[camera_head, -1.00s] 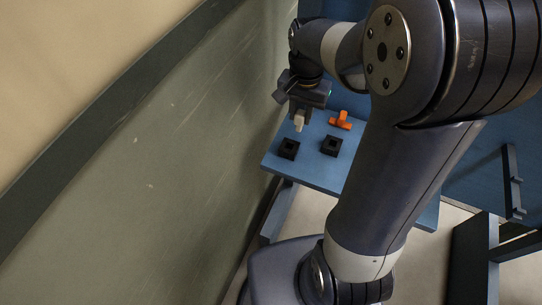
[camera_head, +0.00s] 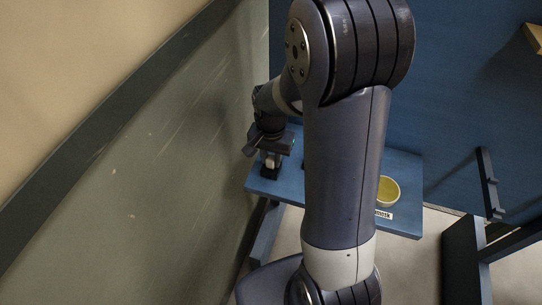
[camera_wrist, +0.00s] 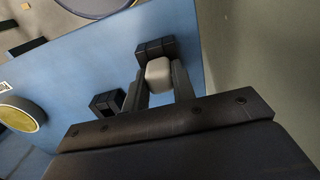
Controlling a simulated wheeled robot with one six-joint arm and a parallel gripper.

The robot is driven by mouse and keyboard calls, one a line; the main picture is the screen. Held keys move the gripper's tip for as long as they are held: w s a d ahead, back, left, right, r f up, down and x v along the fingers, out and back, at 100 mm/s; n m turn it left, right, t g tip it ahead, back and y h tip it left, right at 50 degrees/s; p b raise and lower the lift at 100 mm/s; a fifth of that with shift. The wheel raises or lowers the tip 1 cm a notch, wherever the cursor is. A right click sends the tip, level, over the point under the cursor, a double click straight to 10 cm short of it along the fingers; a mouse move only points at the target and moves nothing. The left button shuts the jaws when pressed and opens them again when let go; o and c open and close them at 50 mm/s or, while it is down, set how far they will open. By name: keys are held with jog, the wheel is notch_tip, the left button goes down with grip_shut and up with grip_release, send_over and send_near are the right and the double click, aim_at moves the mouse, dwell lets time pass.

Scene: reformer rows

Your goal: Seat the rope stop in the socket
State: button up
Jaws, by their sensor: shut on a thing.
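The rope stop (camera_wrist: 159,74) is a pale grey block. My gripper (camera_wrist: 161,80) is shut on it. A black square socket block (camera_wrist: 153,47) is directly beyond the rope stop in the wrist view, and the two overlap there. In the head view my gripper (camera_head: 269,158) points down with the pale rope stop (camera_head: 270,162) at its tip, right over a black socket block (camera_head: 270,172). I cannot tell whether the rope stop has entered the opening. A second black socket block (camera_wrist: 107,102) stands to the left in the wrist view; my arm mostly hides it in the head view.
The sockets stand on a blue shelf (camera_head: 405,168). A grey-green wall (camera_head: 150,190) is close on the left of my gripper. My arm covers the shelf's middle.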

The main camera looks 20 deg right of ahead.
aim_at(271, 157)
jog(key=shift+f, duration=0.1)
jog(key=o, duration=0.5)
jog(key=shift+f, duration=0.1)
jog(key=o, duration=0.5)
notch_tip(271, 157, up, 12)
jog(key=shift+r, duration=0.25)
jog(key=shift+f, duration=0.1)
